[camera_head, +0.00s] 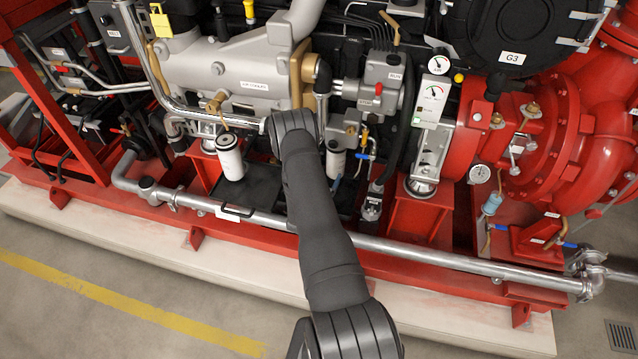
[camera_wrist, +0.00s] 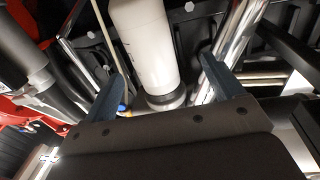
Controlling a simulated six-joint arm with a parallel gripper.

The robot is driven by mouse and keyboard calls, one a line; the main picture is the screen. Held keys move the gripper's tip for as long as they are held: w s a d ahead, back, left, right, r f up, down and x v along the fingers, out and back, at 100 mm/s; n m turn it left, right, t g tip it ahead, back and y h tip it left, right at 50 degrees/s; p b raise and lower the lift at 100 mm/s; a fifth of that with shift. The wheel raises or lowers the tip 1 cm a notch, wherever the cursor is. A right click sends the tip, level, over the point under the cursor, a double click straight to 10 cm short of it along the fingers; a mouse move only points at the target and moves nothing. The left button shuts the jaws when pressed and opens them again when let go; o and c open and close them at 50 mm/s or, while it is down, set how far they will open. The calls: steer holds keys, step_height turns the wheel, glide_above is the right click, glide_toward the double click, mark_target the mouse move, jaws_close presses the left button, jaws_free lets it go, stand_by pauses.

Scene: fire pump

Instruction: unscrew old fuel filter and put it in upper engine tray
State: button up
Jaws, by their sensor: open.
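In the wrist view a white cylindrical filter (camera_wrist: 143,42) with a dark lower end comes down between the two fingers of my gripper (camera_wrist: 163,88). The fingers are apart, one on each side of it, and I see no clear contact. In the head view one white filter (camera_head: 229,158) with a dark top is left of my arm, at the black tray (camera_head: 262,190). Another pale filter (camera_head: 335,160) is just right of my arm, under the engine. I cannot tell for certain which is between my fingers. My gripper is hidden behind my arm in the head view.
A long silver pipe (camera_head: 440,255) runs along the front of the red frame. A valve with a blue handle (camera_head: 366,156) is close right of the pale filter. Hoses and metal pipes (camera_wrist: 220,75) crowd the gripper. The floor in front (camera_head: 130,300) is clear.

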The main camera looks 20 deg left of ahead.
mark_target(334, 168)
steer(key=shift+w+d+f+m+g+h, duration=0.1)
steer(key=shift+w+d+m+h, duration=0.25)
steer(key=shift+w, duration=0.85)
steer(key=shift+w+d+f+m+g+h, duration=0.15)
steer(key=shift+w+d+h, duration=0.35)
steer(key=shift+w, duration=0.65)
steer(key=shift+w+d+m+g+h, duration=0.1)
steer(key=shift+w+d+m+h, duration=0.15)
steer(key=shift+w+h, duration=0.65)
steer(key=shift+w+y, duration=0.35)
steer(key=shift+w, duration=0.2)
steer(key=c, duration=1.3)
steer(key=shift+d+n+y, duration=0.15)
steer(key=shift+n+y, duration=0.2)
steer(key=shift+y, duration=0.25)
steer(key=shift+d+n+y, duration=0.15)
steer(key=shift+n+y, duration=1.25)
steer(key=shift+y, duration=0.8)
steer(key=shift+r+y, duration=0.1)
steer(key=shift+y, duration=0.2)
